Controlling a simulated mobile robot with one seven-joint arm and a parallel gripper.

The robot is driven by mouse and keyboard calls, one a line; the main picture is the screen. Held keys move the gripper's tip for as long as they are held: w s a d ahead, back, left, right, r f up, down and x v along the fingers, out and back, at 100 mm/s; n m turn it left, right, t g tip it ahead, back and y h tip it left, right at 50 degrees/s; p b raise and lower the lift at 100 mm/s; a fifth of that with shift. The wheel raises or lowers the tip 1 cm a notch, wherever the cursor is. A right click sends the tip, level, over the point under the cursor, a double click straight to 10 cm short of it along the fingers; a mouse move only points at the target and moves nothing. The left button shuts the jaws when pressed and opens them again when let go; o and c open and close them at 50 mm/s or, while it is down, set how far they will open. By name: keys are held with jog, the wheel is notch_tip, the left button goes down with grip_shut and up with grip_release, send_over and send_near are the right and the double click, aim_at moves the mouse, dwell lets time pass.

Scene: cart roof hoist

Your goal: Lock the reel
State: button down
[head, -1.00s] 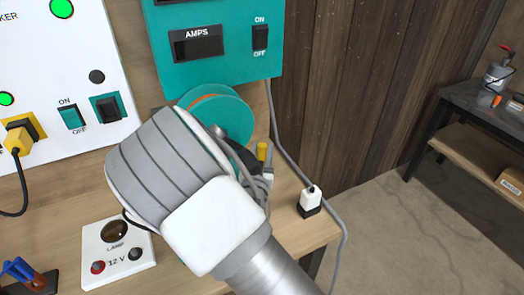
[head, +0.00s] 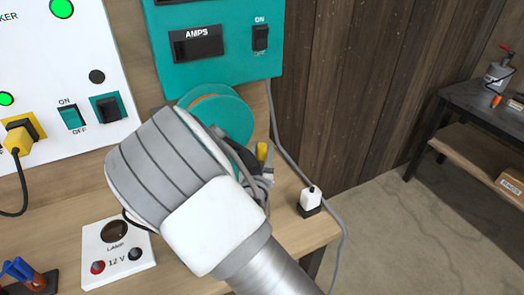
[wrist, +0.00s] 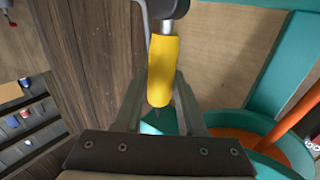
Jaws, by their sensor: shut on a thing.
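The reel (head: 225,115) is a teal drum with orange between its flanges. It stands on the bench below the teal panel, partly hidden behind my arm. In the wrist view its teal rim and orange inside (wrist: 265,140) show at the lower right. A yellow handle (wrist: 162,65) on a metal shaft hangs from a dark grey joint. It also shows in the head view (head: 262,151), just right of the reel. My gripper (wrist: 160,100) is shut on the yellow handle, one finger on each side. My arm hides most of the reel's front.
A teal panel (head: 215,65) with an AMPS display and switch is above the reel. A white lamp box (head: 117,255) sits left of my arm. Floor beyond is open.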

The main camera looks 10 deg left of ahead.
dwell(0.4)
jog(key=shift+w+d+f+m+g+b, duration=0.1)
jog(key=shift+w+d+m+g+b, duration=0.25)
jog(key=shift+m, duration=0.25)
jog(key=shift+s, duration=0.1)
jog(key=c, duration=0.5)
grip_release()
